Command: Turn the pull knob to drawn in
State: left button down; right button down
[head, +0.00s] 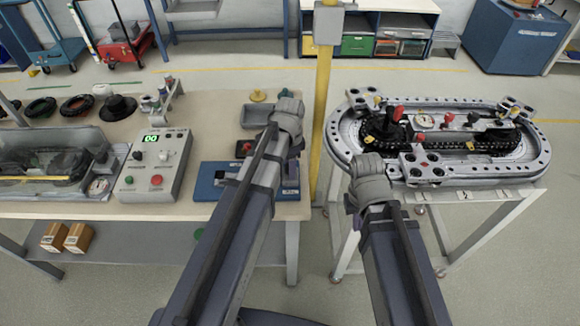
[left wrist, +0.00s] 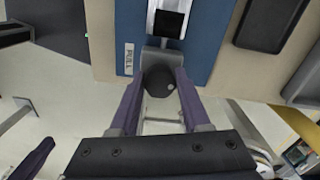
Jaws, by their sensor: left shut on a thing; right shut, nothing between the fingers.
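The pull knob (left wrist: 159,83) is dark and rounded, and it sits at the edge of a blue panel (left wrist: 212,30) beside a white label reading PULL (left wrist: 129,58). My left gripper (left wrist: 162,80) has one purple finger on each side of the knob and is shut on it. A grey mount (left wrist: 160,57) stands between the knob and the panel.
A grey control box (head: 152,166) with a green display stands left of the panel. A small grey tray (head: 253,122) lies behind it. A yellow post (head: 322,100) rises just right of the workbench. The oval ring track (head: 465,182) fills the stand at right.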

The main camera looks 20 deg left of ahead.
pick_arm(q)
jog(key=shift+c, duration=1.8)
grip_release()
notch_tip(320, 180, up, 8)
jog(key=p, duration=0.8)
jog(key=shift+f, duration=0.1)
jog(key=shift+s, duration=0.1)
jog(key=s+d+n+y, duration=0.1)
jog(key=s+d+n, duration=0.7)
jog(key=s, duration=0.6)
jog(key=shift+d, duration=1.25)
